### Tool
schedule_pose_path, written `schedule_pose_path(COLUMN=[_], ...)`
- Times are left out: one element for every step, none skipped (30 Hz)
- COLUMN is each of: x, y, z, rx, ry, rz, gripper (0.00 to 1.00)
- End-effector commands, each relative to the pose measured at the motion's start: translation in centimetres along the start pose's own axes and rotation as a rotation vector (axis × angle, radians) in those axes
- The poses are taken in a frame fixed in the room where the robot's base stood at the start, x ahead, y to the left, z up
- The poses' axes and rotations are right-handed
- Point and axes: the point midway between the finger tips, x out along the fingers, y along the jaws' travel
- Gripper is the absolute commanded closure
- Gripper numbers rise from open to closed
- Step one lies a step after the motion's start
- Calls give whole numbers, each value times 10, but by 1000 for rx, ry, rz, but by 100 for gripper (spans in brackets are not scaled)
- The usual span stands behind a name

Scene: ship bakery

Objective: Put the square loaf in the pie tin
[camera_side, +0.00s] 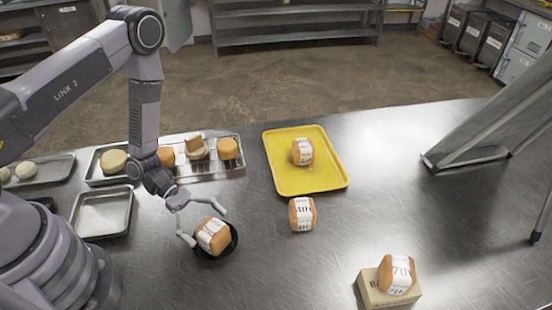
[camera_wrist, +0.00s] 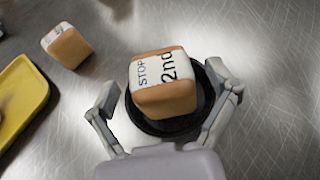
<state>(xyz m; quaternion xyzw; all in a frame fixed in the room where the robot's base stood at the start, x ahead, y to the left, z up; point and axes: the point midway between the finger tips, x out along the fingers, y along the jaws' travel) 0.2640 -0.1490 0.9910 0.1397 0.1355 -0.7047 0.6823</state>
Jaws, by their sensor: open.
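A squarish orange-brown loaf (camera_side: 212,236) with a white paper band sits in the round black pie tin (camera_side: 231,246) on the steel table. In the wrist view the loaf (camera_wrist: 165,92) has "STOP 2nd" on its band, and the dark tin (camera_wrist: 204,98) shows around it. The loaf hides most of the tin's floor; I cannot tell whether it lies flat. My gripper (camera_side: 204,222) is open just above the tin, its fingers on either side of the loaf. In the wrist view both fingers (camera_wrist: 163,88) stand apart from the loaf.
A yellow tray (camera_side: 275,177) holds a banded loaf (camera_side: 302,152); another loaf (camera_side: 302,214) stands in front of it. A further loaf (camera_side: 397,274) sits on a cardboard box (camera_side: 372,292). Metal trays (camera_side: 103,212) lie left. The table's middle right is clear.

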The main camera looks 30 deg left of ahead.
Motion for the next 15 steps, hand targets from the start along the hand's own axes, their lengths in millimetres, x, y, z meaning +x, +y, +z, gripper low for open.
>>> schedule_pose_path(x=[0, -1, -2, -2, -4, -9, -15, -21, -30, -37, -44, -54, -61, -68, -77], y=[0, 0, 0, 0, 0, 1, 2, 2, 2, 2, 2, 2, 2, 1, 2], z=[1, 2, 4, 6, 9, 10, 10, 9, 9, 9, 9, 9, 9, 9, 9], rx=[0, 0, 1, 0, 0, 0, 0, 0, 0, -1, 0, 0, 1, 1, 1], ry=[0, 0, 0, 0, 0, 0, -1, -1, 0, 1, 0, 0, 1, 2, 1], rz=[0, 0, 0, 0, 0, 4, 6, 7, 8, 9, 10, 9, 9, 9, 9], gripper=[14, 14, 14, 14, 14, 14, 14, 14, 14, 14, 14, 14, 14, 14, 14])
